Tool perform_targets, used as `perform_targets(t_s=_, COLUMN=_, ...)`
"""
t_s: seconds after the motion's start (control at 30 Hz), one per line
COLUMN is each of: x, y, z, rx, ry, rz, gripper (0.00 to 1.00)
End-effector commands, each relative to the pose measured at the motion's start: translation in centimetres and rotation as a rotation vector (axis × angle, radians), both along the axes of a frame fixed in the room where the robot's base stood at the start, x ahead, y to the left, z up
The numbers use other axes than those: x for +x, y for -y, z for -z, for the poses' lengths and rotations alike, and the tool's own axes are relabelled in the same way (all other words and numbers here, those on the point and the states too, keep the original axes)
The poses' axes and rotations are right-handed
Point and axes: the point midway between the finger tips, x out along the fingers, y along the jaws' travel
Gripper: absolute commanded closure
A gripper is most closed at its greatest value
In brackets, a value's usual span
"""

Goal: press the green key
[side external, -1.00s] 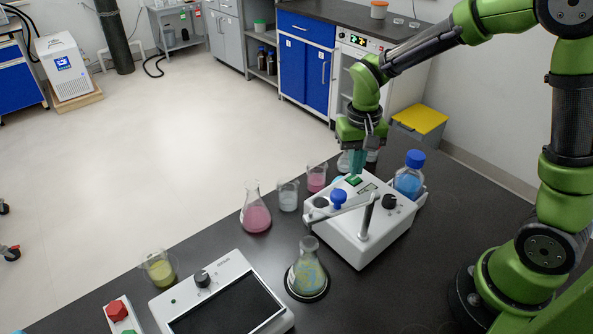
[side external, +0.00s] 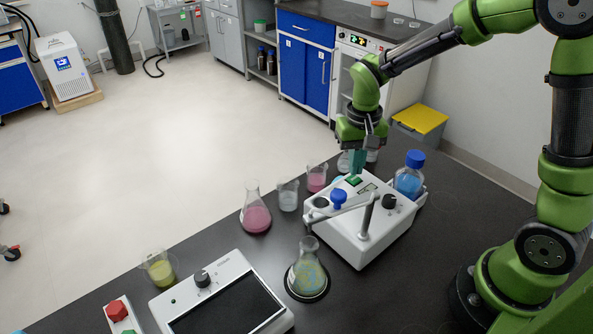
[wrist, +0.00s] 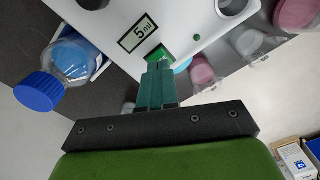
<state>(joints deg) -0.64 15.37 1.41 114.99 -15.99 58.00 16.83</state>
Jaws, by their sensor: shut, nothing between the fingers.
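The white instrument (side external: 343,235) stands on the black bench, with a green key (side external: 353,181) on its far top edge. In the wrist view the key (wrist: 160,54) lies just beyond my fingertips, partly covered by them, beside a "5ml" display (wrist: 138,33). My gripper (side external: 357,171) points down over the key with its teal fingers together and empty. In the wrist view the fingertips (wrist: 157,68) overlap the key's near edge. I cannot tell whether they touch it.
A blue-capped bottle (side external: 410,175) stands at the instrument's right. A blue-topped lever (side external: 339,199) and a black knob (side external: 389,202) rise from its top. Beakers (side external: 288,196) and a pink flask (side external: 256,213) stand to its left. A separate red-buttoned box (side external: 118,312) sits at front left.

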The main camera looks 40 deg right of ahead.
Motion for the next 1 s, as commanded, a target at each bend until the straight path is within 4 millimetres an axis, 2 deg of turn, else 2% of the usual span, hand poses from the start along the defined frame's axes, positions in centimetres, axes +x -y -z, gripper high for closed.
perform_targets(t_s=0.47, x=0.0, y=0.0, z=0.0, rx=0.0, ry=0.0, rz=0.0, gripper=1.0)
perform_targets(t_s=1.0, x=0.0, y=0.0, z=1.1, rx=0.001, ry=-0.001, rz=0.0, gripper=1.0)
